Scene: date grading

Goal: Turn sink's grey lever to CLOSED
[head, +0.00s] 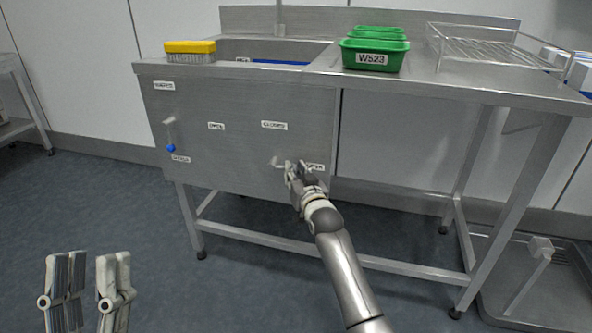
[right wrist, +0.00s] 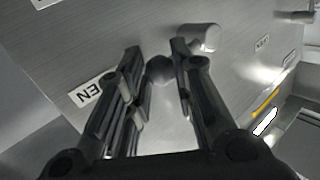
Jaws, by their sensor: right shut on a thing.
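The sink's front panel (head: 230,155) carries the grey lever, whose pale pivot (head: 274,161) shows just left of my right gripper (head: 297,168). The lever extends right from the pivot, toward the OPEN label (head: 315,167). The CLOSED label (head: 273,125) is above the pivot. In the right wrist view, the lever's round grey knob (right wrist: 160,69) sits between the fingers of my right gripper (right wrist: 157,58), which is shut on it. The fingers hide most of the lever in the head view. My left gripper (head: 90,260) is at the lower left, open and empty, away from the sink.
A second lever with a blue knob (head: 171,148) hangs at the panel's left. A yellow brush (head: 190,47), green trays (head: 375,47) and a wire rack (head: 490,45) are on the steel counter. The floor before the sink is clear.

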